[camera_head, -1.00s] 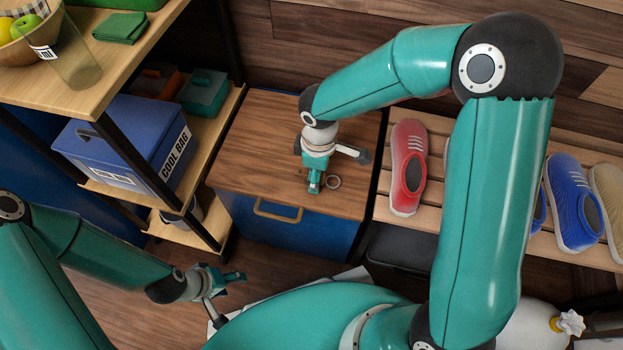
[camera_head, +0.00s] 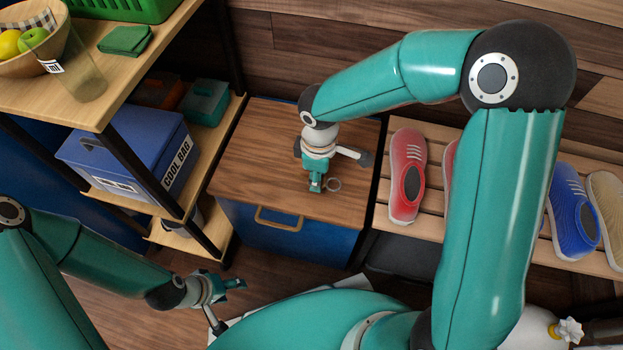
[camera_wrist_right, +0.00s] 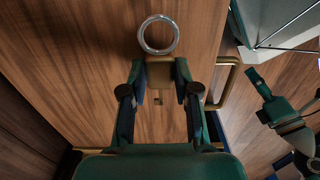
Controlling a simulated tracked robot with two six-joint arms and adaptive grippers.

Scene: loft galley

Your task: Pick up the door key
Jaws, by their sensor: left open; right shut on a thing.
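The door key (camera_wrist_right: 158,75) is brass-brown, with a clear round ring (camera_wrist_right: 158,35) at one end and a small bit showing between my fingers. My right gripper (camera_head: 316,184) is shut on the key at the wooden top of the cabinet (camera_head: 250,150). In the right wrist view its two fingers (camera_wrist_right: 158,78) press on both sides of the key, and the ring sticks out beyond the tips. In the head view the ring (camera_head: 334,184) shows just right of the fingers. I cannot tell whether the key touches the wood. My left gripper (camera_head: 232,288) is open and empty, low at the left.
A shelf unit (camera_head: 100,112) with a blue cool bag (camera_head: 125,150) stands left of the cabinet. A slatted rack (camera_head: 432,150) with several shoes, including a red one (camera_head: 407,185), stands at the right. The cabinet top around the gripper is clear.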

